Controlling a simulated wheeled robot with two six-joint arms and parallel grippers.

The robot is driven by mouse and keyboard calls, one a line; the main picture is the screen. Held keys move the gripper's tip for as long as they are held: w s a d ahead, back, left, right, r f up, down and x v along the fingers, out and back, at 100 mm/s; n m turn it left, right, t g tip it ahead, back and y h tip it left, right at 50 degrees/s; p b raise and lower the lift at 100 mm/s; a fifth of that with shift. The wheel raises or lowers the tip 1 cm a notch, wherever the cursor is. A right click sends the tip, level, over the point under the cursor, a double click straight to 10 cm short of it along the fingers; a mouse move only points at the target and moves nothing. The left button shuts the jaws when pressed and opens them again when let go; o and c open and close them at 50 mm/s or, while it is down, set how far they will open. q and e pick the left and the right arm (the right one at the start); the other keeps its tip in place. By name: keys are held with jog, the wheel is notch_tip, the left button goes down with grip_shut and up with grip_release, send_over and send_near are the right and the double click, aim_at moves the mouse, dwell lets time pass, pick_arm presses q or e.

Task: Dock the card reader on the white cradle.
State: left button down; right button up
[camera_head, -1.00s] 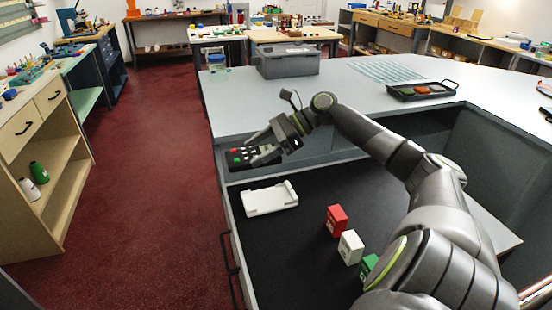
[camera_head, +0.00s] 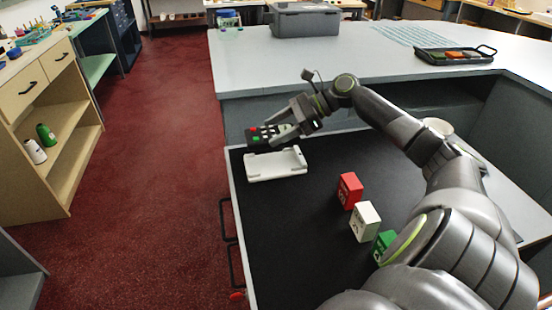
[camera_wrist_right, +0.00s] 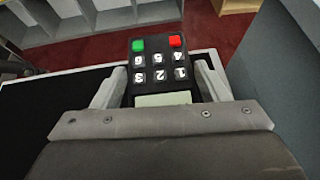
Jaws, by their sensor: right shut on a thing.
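The card reader (camera_head: 268,134) is black with number keys, a red key and a green key. My right gripper (camera_head: 287,128) is shut on it. In the right wrist view the card reader (camera_wrist_right: 160,75) sits between the two fingers (camera_wrist_right: 158,92), its small pale screen nearest the palm. The white cradle (camera_head: 277,166) lies on the black mat near its far left corner. The reader is just beyond the cradle's far edge in the head view and appears above it; the exact gap cannot be told. My left gripper is not in view.
Red (camera_head: 350,190), white (camera_head: 365,221) and green (camera_head: 384,245) boxes stand in a row on the black mat (camera_head: 300,240), right of the cradle. A raised grey counter (camera_head: 370,65) lies behind, bearing a grey bin (camera_head: 304,20) and a black tray (camera_head: 455,57).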

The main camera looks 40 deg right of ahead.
send_over(278, 163)
notch_tip(278, 163, down, 5)
jog(key=shift+f+b, duration=0.1)
jog(key=shift+b, duration=0.2)
notch_tip(278, 163, down, 3)
jog(key=shift+r, duration=0.1)
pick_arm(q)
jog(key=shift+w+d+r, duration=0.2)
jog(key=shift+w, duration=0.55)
pick_arm(e)
jog(key=shift+a, duration=0.1)
jog(key=o, duration=1.2)
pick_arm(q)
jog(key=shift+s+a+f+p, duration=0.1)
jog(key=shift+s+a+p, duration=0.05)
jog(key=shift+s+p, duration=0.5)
pick_arm(e)
jog(key=v, duration=1.2)
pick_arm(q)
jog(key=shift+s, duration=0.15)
